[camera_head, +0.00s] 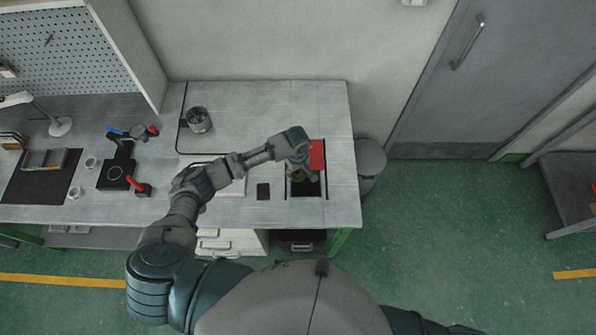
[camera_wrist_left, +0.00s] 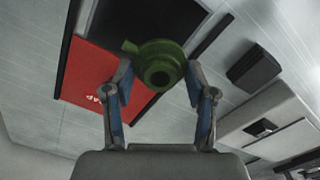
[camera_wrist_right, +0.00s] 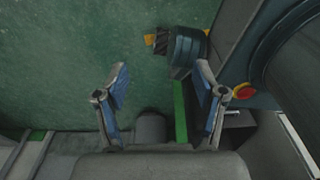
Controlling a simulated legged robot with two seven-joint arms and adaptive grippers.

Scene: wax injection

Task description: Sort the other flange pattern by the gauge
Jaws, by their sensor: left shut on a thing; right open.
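A green flange pattern (camera_wrist_left: 158,68) is between the fingers of my left gripper (camera_wrist_left: 160,85), which is shut on it. In the head view my left gripper (camera_head: 302,172) is over the framed bin at the table's right end, and the pattern shows only as a small green patch below it. The bin has a red panel (camera_head: 317,155) with partly hidden white lettering and a dark opening (camera_head: 306,188). The pattern appears above the bin; its exact height is unclear. My right gripper (camera_wrist_right: 162,105) is open and empty over the green floor. I cannot make out the gauge for certain.
A small dark block (camera_head: 263,191) lies left of the bin. A grey cup (camera_head: 198,120) stands at the table's back. A grey waste bin (camera_head: 370,158) stands beside the table.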

